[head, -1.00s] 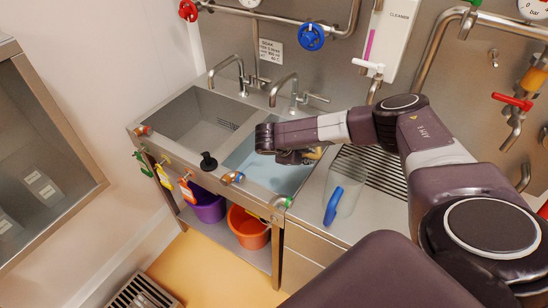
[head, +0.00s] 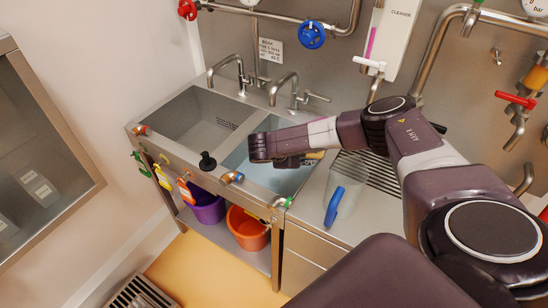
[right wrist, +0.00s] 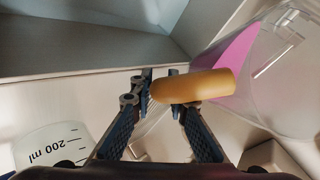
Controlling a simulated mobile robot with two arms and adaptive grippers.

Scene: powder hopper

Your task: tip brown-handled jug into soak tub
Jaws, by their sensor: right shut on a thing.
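My right gripper (head: 288,161) is over the right-hand basin, the soak tub (head: 237,160), which holds pale blue liquid. It is shut on the brown handle (right wrist: 195,87) of a clear jug (right wrist: 285,75), seen in the right wrist view with a pink patch in its body. In the head view only a small yellow-brown bit of the handle (head: 316,155) shows beside the gripper; my arm hides most of the jug. I cannot tell whether anything is pouring. My left gripper is not in view.
A clear jug with a blue handle (head: 334,206) stands on the counter right of the tub, close to my arm. An empty basin (head: 195,120) lies to the left. Taps (head: 284,85) rise behind the basins. Purple (head: 207,208) and orange (head: 248,228) buckets are below.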

